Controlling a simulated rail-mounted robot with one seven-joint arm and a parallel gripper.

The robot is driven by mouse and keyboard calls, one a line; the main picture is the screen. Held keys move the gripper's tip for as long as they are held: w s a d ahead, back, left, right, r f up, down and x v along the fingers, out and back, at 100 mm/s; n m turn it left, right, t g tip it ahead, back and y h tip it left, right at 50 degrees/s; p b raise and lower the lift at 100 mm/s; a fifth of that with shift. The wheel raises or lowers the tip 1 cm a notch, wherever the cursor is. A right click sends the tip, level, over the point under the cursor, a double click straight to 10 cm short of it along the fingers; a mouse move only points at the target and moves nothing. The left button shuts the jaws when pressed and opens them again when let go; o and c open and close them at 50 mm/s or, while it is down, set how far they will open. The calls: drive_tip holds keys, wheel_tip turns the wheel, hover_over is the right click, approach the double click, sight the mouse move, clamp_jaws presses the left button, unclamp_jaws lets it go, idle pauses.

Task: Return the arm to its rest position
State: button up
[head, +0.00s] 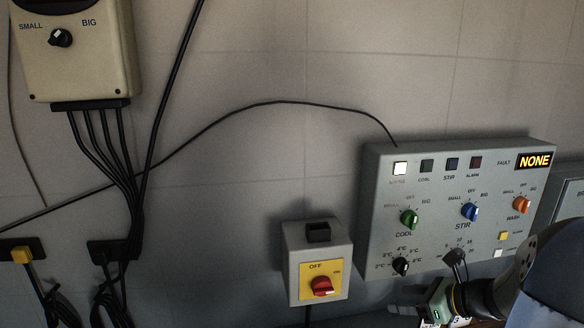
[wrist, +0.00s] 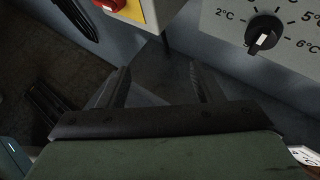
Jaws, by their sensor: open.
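My gripper (head: 402,302) shows at the bottom right of the head view, below the grey control panel (head: 378,210), with its arm coming in from the right edge. In the wrist view my gripper (wrist: 163,84) has its two dark fingers apart with nothing between them. The temperature dial (wrist: 265,36) of the panel is in front and to the right there, apart from the fingers. The same black dial (head: 400,266) shows in the head view. My gripper appears to touch nothing.
A switch box (head: 342,262) with a red knob (head: 322,286) on a yellow plate is left of my gripper. A beige controller (head: 80,70) with hanging cables is at upper left. The panel's fault display (head: 534,161) reads NONE. The wall's middle is clear except for a thin cable.

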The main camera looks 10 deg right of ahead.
drive_tip(key=s+a+n+g, duration=0.2)
drive_tip(key=a+n+g, duration=0.1)
drive_tip(key=a+n, duration=0.3)
drive_tip(key=s+a+n+g, duration=0.2)
drive_tip(key=a+n, duration=0.1)
drive_tip(key=a, duration=0.5)
drive_tip(key=s+a+n+g+h, duration=0.2)
drive_tip(key=s+a+n+h, duration=0.1)
drive_tip(key=s+n, duration=0.4)
drive_tip(key=s+a+n+g+h, duration=0.1)
drive_tip(key=s+a+n+h, duration=0.3)
drive_tip(key=n, duration=0.9)
drive_tip(key=s+a+f, duration=0.1)
drive_tip(key=s, duration=0.2)
drive_tip(key=shift+s+g, duration=0.3)
drive_tip(key=shift+g, duration=0.1)
drive_tip(key=shift+w+r, duration=0.1)
